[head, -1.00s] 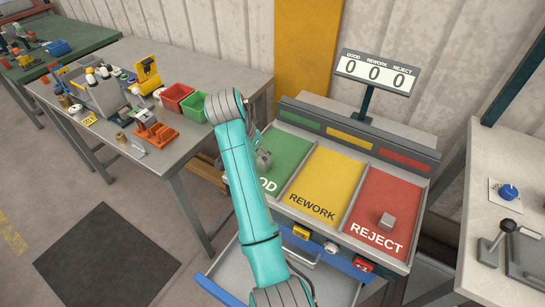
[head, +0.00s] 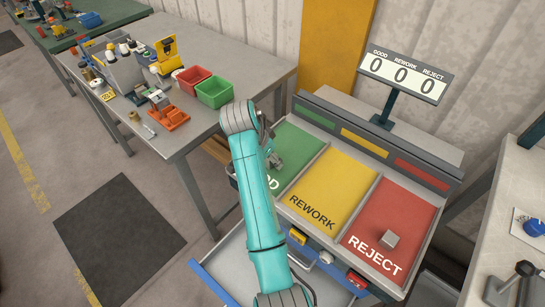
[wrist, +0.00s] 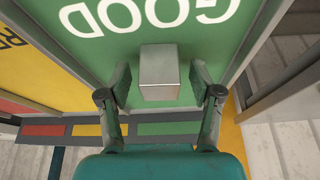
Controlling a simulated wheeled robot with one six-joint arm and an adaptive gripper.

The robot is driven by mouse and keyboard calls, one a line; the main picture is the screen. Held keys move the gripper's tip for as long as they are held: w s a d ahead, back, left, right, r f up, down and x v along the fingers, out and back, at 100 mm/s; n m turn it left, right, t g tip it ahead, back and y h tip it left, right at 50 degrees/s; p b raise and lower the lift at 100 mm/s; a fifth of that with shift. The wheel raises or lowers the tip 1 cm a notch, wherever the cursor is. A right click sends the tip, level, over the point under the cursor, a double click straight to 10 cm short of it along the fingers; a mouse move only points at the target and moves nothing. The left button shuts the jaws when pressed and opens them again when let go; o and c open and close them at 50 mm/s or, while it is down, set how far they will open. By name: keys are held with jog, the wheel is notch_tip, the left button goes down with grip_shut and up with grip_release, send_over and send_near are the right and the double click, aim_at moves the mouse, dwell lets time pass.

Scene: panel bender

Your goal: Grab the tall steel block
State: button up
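A steel block (wrist: 159,78) stands on the green GOOD panel (wrist: 110,35) in the wrist view. My gripper (wrist: 160,82) is open, with one finger on each side of the block and a visible gap to each. In the head view my gripper (head: 270,150) is over the green panel (head: 295,148), and my arm partly hides the panel. A second steel block (head: 389,239) sits on the red REJECT panel (head: 405,215), away from my gripper. The block between my fingers is seen from above, so its height is hard to tell.
The yellow REWORK panel (head: 325,195) is bare between the green and red ones. A counter sign (head: 405,75) reading 0 0 0 stands behind. A cluttered workbench (head: 225,65) with red (head: 193,80) and green bins (head: 214,92) is at left.

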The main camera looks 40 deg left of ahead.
grip_shut()
